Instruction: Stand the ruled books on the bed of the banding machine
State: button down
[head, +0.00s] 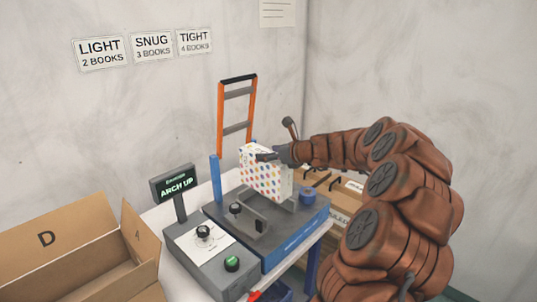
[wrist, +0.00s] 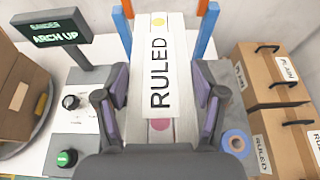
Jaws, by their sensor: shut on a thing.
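A white book with coloured dots (head: 264,174) is upright in my gripper (head: 274,155), over the bed of the banding machine (head: 300,215). In the wrist view its spine (wrist: 158,85) reads RULED and lies between the two fingers of my gripper (wrist: 160,92), which are shut on its sides. I cannot tell whether its lower edge touches the bed. No other book is seen standing on the bed, though the held book and the gripper hide part of it. The machine's display (head: 174,184) reads ARCH UP.
Blue posts (head: 215,180) and an orange frame (head: 221,115) rise behind the bed. A blue roll (head: 307,195) sits at the bed's right. Boxes labelled PLAIN and RULED (wrist: 270,95) stand to the right. Wall signs read LIGHT, SNUG, TIGHT (head: 152,47).

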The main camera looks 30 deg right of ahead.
aim_at(270, 180)
jog(key=shift+r+p, duration=0.25)
jog(key=shift+p, duration=0.05)
jog(key=shift+s+f+b, duration=0.1)
jog(key=shift+f+b, duration=2.5)
jog(key=shift+f, duration=2.7)
jog(key=shift+c, duration=1.6)
grip_release()
jog(key=o, duration=0.3)
jog(key=shift+f, duration=0.1)
